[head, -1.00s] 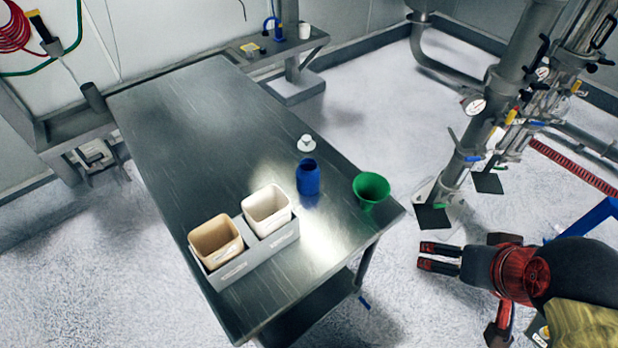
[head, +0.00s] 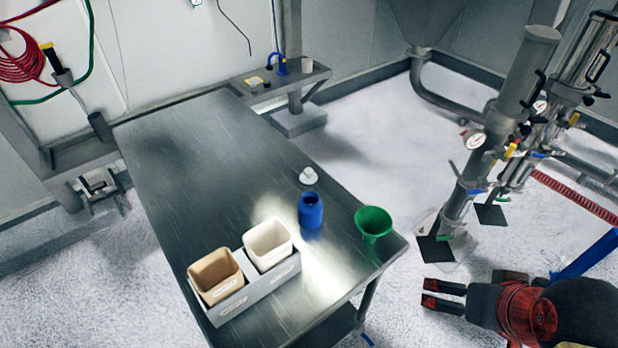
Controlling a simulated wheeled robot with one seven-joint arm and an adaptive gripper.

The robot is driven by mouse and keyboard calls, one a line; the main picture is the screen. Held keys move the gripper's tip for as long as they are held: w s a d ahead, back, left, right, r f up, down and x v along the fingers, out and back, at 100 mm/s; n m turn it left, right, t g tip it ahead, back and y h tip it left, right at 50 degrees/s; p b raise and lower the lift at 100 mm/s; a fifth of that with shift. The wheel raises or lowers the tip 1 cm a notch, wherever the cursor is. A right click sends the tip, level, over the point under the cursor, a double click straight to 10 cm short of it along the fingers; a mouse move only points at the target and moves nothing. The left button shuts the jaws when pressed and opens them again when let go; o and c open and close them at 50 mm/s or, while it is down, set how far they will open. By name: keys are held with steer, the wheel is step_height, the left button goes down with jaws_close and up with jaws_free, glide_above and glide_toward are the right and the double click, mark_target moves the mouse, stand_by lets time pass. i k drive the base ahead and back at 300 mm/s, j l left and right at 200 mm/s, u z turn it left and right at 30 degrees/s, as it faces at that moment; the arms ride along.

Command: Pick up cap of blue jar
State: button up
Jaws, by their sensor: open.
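The blue jar (head: 311,211) stands upright on the metal table, its open top showing no cap on it. A small white cap (head: 308,176) lies on the table just behind the jar. My gripper (head: 428,293) is at the lower right, off the table's right side, with its two dark, red-marked fingers apart and nothing between them. It is well away from both the cap and the jar.
A green funnel (head: 373,222) stands near the table's right corner. A grey holder (head: 262,287) with a tan bin (head: 215,275) and a white bin (head: 268,243) sits at the front. The metal table (head: 200,165) is clear at the back left. Pipework (head: 500,120) stands at the right.

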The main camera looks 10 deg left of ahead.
mark_target(308, 176)
steer(key=i+l+u, duration=0.15)
steer(key=i, duration=0.4)
steer(key=u, duration=1.5)
